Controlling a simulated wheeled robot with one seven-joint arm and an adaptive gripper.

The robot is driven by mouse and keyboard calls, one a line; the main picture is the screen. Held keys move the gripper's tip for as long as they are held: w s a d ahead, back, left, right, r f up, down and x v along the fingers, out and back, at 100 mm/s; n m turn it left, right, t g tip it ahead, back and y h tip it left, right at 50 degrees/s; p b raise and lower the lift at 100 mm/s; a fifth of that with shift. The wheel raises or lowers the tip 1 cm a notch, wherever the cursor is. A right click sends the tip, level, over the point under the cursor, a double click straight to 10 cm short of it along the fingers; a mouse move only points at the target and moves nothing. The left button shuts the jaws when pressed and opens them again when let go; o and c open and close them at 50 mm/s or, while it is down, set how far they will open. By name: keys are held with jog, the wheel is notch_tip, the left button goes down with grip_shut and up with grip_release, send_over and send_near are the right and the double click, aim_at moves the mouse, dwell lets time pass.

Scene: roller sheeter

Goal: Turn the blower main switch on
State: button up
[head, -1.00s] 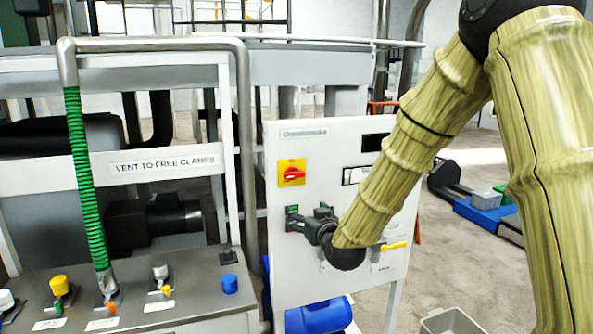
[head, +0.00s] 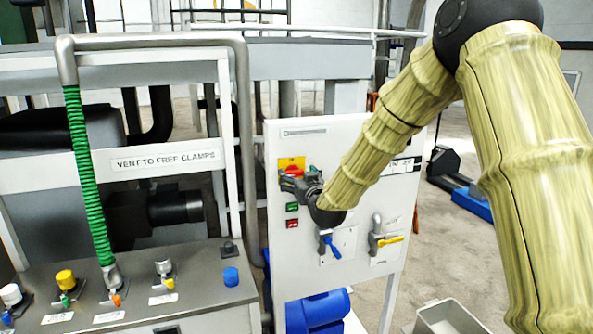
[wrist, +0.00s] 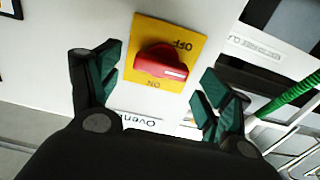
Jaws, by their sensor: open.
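The red rotary switch (wrist: 160,66) sits on a yellow plate (wrist: 139,43) marked OFF and ON, upside down in the wrist view. Its handle lies roughly level there, with a white mark at its right end. In the head view the switch (head: 292,170) is at the upper left of a white panel (head: 350,140). My gripper (wrist: 158,80) is open, its dark green fingertips to either side of the switch, apart from the handle. In the head view my gripper (head: 292,183) covers the lower part of the plate.
Below the switch are a green button (head: 292,207) and a red one (head: 292,224). A blue lever (head: 330,245) and a yellow lever (head: 390,239) are lower right. A grey bin (head: 450,318) stands on the floor. A bench with a green hose (head: 85,180) is left.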

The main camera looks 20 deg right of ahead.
jog(key=shift+w, duration=1.05)
